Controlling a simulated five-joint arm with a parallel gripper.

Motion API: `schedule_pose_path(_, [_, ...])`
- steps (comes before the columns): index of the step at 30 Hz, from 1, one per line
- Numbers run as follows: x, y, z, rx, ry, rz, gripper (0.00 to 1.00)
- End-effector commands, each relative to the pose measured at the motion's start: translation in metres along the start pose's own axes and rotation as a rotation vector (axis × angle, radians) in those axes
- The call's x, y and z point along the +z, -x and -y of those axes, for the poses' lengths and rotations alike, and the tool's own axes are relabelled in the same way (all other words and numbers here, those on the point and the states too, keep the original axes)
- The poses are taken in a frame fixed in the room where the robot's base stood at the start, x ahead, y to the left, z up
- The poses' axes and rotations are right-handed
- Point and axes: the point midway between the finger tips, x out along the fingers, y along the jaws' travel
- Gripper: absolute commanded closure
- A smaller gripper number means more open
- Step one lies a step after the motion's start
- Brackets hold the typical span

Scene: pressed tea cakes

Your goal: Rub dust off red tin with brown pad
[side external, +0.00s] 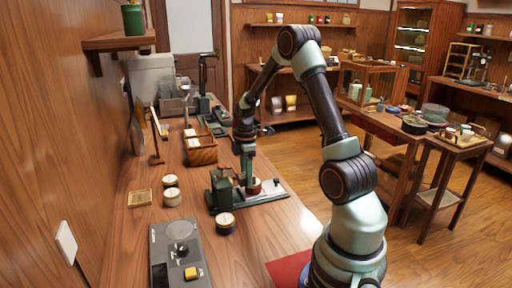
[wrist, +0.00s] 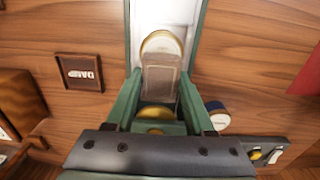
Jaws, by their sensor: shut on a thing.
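My gripper (side external: 247,168) reaches straight down at the green press-like stand on the bench. In the wrist view its two green fingers (wrist: 160,85) close on a brown pad (wrist: 160,75), a small block. The red tin (side external: 254,187) stands on the stand's base, close beside and below the fingertips. In the wrist view only the tin's round gold lid (wrist: 161,40) shows clearly, just beyond the pad, which covers part of it. I cannot tell whether the pad touches the tin. Any dust is too small to see.
The green stand (side external: 222,190) rises left of the tin. A dark-sided tin (side external: 225,222) stands in front, and two pale tins (side external: 171,190) stand to the left. A grey scale (side external: 180,255) lies nearer, and a wooden crate (side external: 200,150) stands behind.

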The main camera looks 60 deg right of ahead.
Motion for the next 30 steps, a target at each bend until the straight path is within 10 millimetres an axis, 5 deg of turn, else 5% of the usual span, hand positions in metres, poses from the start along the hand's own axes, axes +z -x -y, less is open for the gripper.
schedule_pose_path(2, [-0.008, 0.0, 0.0, -0.001, 0.002, 0.0, 0.91])
schedule_pose_path(22, [0.055, 0.0, 0.001, -0.001, -0.004, 0.0, 0.91])
schedule_pose_path(30, [0.054, 0.032, 0.0, 0.003, 0.0, 0.0, 0.91])
